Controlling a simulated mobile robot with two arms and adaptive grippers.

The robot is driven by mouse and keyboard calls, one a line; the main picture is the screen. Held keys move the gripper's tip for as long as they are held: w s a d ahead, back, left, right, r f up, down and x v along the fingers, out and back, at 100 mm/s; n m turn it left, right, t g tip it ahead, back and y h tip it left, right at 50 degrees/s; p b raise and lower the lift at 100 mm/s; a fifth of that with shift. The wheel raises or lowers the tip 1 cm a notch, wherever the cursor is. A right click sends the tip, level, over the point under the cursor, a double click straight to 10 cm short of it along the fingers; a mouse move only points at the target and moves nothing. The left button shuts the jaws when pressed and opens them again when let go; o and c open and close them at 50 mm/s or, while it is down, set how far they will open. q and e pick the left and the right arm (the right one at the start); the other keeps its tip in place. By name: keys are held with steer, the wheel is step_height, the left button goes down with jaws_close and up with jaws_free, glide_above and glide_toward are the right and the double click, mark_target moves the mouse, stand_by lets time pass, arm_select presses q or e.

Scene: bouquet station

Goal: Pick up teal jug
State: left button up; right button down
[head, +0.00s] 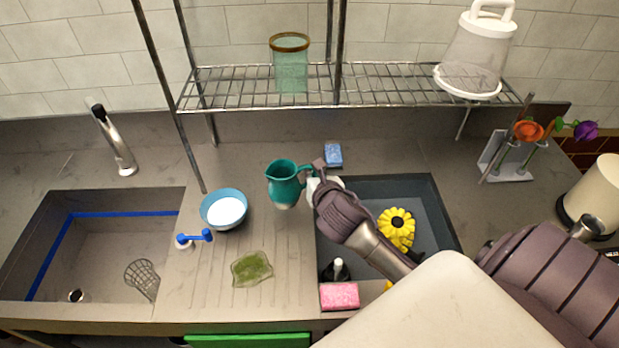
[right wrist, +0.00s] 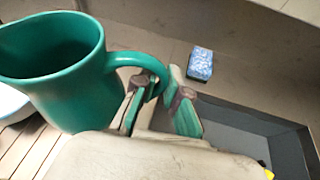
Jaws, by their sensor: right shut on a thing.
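The teal jug (head: 285,183) is upright over the drainboard left of the grey basin, with its handle to the right. My right gripper (head: 317,181) is at the handle. In the right wrist view the jug (right wrist: 62,75) fills the left side, and the fingers of my right gripper (right wrist: 155,100) are shut on its handle, one on each side. Whether the jug's base touches the counter I cannot tell. My left gripper is not in view.
A blue bowl (head: 223,209) stands left of the jug. A blue sponge (head: 333,154) lies behind the basin (head: 437,205), which holds yellow flowers (head: 397,228). A wire shelf (head: 260,88) bearing a glass vase (head: 290,66) spans above.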

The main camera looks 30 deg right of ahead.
steer(key=s+d+r, duration=0.1)
steer(key=s+r, duration=0.2)
steer(key=s, duration=0.2)
steer(key=s+d+r+b, duration=0.1)
steer(key=s+d+r, duration=0.1)
steer(key=s+r, duration=0.1)
steer(key=shift+s+d+r, duration=0.2)
steer(key=shift+s+d, duration=0.05)
steer(key=shift+s, duration=0.65)
